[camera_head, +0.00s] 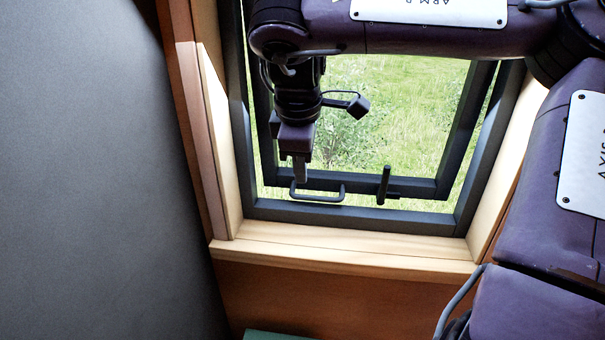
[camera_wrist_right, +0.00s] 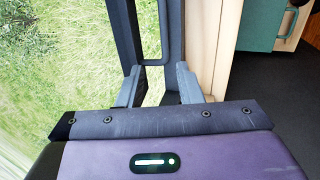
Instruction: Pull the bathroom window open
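The window (camera_head: 420,186) has a dark grey sash inside a fixed dark grey frame (camera_head: 350,216). Grass shows in a gap between the sash's lower bar and the frame, so the sash appears to stand ajar. A dark U-shaped handle (camera_head: 317,197) sits at the lower bar; it also shows in the right wrist view (camera_wrist_right: 163,35). My right gripper (camera_head: 300,172) points down just above the handle's left part. In the wrist view its fingers (camera_wrist_right: 158,75) are apart, with the handle's near end around the space between their tips; contact cannot be told. My left gripper is not in view.
An upright dark latch lever (camera_head: 384,184) stands right of the handle. A wooden sill (camera_head: 350,246) and side boards border the window. A grey wall (camera_head: 90,170) fills the left. A teal-fronted cabinet (camera_wrist_right: 261,22) shows in the wrist view.

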